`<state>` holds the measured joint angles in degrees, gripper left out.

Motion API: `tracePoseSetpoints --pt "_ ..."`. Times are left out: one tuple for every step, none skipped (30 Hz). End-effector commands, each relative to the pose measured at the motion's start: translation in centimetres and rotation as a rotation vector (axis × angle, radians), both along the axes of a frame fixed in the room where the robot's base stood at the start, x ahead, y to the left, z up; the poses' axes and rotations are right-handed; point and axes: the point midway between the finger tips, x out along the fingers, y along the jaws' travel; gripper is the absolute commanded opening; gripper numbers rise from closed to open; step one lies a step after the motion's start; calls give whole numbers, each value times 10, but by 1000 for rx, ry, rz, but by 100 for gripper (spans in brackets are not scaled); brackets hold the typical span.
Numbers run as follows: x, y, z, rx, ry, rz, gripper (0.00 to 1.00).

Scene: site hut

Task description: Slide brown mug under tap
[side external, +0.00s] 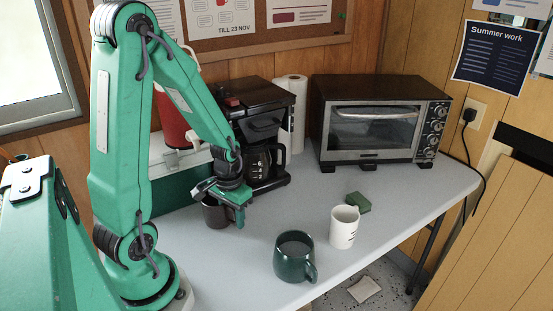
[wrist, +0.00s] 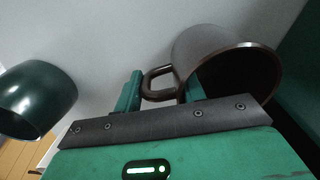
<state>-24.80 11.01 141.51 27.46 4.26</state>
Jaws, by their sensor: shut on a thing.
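The brown mug (side external: 214,215) stands upright on the grey table in front of the green box, partly hidden by my gripper (side external: 232,202). In the wrist view the brown mug (wrist: 205,50) is close up, its handle between the two fingers of my gripper (wrist: 160,92). The right finger overlaps the mug's side by the rim. My gripper is shut on the mug at its handle side. A red drinks container (side external: 172,120) stands behind my arm, raised on a pale surface. Its tap cannot be made out clearly.
A dark green mug (side external: 293,258) and a white mug (side external: 343,226) stand to the right, with a green sponge (side external: 358,202) behind. A black coffee maker (side external: 262,135) stands close behind my gripper. A toaster oven (side external: 375,125) is further right. The table's (side external: 240,265) front middle is clear.

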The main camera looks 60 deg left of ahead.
Motion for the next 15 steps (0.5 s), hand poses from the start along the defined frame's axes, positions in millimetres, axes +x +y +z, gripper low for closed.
tracePoseSetpoints --pt "-2 5 0 0 -1 4 9" --pt "-3 7 0 0 -1 4 9" --pt "-5 10 0 0 -1 3 9" --pt "-6 12 0 0 -1 4 9" --pt "-7 14 -1 0 -1 4 9" --pt "-9 16 -1 1 -2 3 9" --pt "-9 18 -1 1 -2 3 9" --pt "-10 20 -1 1 -2 4 9" --pt "-11 22 -1 1 -2 3 9" --pt "-12 23 -1 1 -3 2 9" --pt "-13 25 -1 2 -2 2 9" --pt "-14 26 -1 2 -2 2 9" --pt "-14 27 -1 2 -2 2 9" --pt "-15 28 -1 2 -2 2 9" --pt "-15 29 -1 2 -2 1 9"
